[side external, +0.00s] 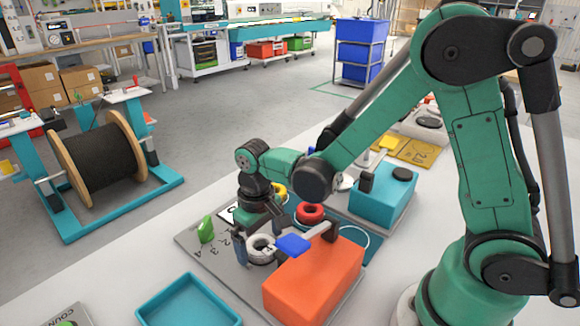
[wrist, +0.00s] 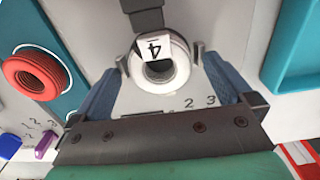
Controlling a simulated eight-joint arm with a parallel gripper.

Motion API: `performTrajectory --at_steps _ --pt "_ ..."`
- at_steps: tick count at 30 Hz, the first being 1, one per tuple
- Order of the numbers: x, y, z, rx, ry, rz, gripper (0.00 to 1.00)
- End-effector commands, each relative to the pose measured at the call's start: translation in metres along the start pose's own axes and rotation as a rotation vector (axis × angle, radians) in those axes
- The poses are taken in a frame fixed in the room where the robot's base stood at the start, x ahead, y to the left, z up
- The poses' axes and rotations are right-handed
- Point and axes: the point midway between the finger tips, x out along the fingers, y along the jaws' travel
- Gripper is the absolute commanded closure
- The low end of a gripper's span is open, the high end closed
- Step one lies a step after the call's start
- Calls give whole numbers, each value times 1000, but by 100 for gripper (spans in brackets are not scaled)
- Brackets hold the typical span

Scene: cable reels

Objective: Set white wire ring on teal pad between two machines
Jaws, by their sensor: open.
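The white wire ring (side external: 262,249) lies on the grey numbered board, beside the orange machine (side external: 315,280). In the wrist view the white ring (wrist: 158,72) has a tag marked 4 across it. My gripper (side external: 261,238) is low over the ring, with a finger on either side. In the wrist view my gripper (wrist: 160,60) is open, its fingertips beside the ring; contact is unclear. The teal pad (side external: 345,236) lies between the orange machine and the teal machine (side external: 380,197). A red ring (side external: 309,212) sits on the pad; it also shows in the wrist view (wrist: 32,74).
A yellow ring (side external: 280,190) is behind my gripper. A green piece (side external: 206,229) stands near the board's left edge. An empty teal tray (side external: 188,302) lies in front.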

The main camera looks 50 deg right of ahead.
Motion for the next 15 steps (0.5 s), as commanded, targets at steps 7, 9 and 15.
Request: performTrajectory --at_steps 7,9,15 --pt "0 0 0 0 0 0 14" --pt "0 0 0 0 0 0 34" --pt "0 0 0 0 0 0 86"
